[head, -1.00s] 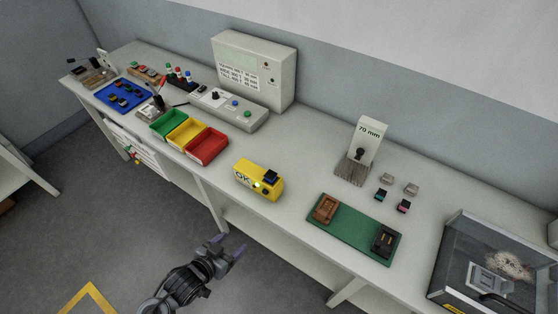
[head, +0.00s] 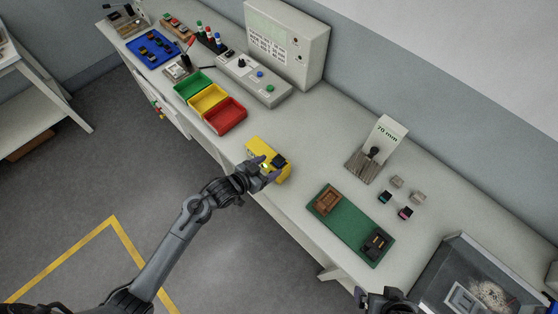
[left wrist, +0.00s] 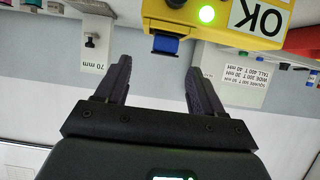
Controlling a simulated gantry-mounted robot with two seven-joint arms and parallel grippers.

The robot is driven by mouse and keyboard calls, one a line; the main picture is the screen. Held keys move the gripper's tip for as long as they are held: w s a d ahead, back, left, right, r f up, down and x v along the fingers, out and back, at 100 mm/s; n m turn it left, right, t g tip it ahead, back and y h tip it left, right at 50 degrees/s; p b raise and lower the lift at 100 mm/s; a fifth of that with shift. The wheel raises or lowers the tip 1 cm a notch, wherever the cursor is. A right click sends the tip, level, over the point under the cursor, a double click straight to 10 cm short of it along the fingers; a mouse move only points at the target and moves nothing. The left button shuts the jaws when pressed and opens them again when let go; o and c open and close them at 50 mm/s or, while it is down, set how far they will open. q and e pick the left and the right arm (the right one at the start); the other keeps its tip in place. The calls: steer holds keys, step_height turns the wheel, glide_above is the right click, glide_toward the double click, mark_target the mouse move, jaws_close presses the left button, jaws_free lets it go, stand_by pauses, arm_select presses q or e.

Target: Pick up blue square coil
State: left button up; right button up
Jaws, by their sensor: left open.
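The blue square coil sits on top of the yellow tester box (head: 255,147) at the front edge of the bench. In the head view the coil (head: 280,161) looks dark and is partly covered by my gripper. In the left wrist view, which is upside down, the coil (left wrist: 165,45) shows bright blue against the yellow box (left wrist: 230,22). My left gripper (head: 266,169) is open and empty at the tester. Its fingertips (left wrist: 157,64) are on either side of the coil's line, with the coil just beyond them. Part of my right gripper (head: 383,298) shows at the bottom edge; its jaws are unclear.
Green, yellow and red bins (head: 208,99) stand left of the tester. A green board (head: 350,228) with a brown and a black part lies to the right. Behind it are a 70 mm stand (head: 386,140) and several small connectors.

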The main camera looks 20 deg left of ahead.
mark_target(277, 161)
arm_select(q)
steer(key=shift+a+x, duration=0.15)
steer(key=shift+x, duration=1.15)
steer(key=shift+a+x, duration=0.1)
steer(key=shift+x, duration=1.25)
steer(key=shift+f, duration=0.1)
steer(key=shift+c, duration=0.4)
steer(key=c, duration=1.1)
steer(key=shift+o, duration=0.2)
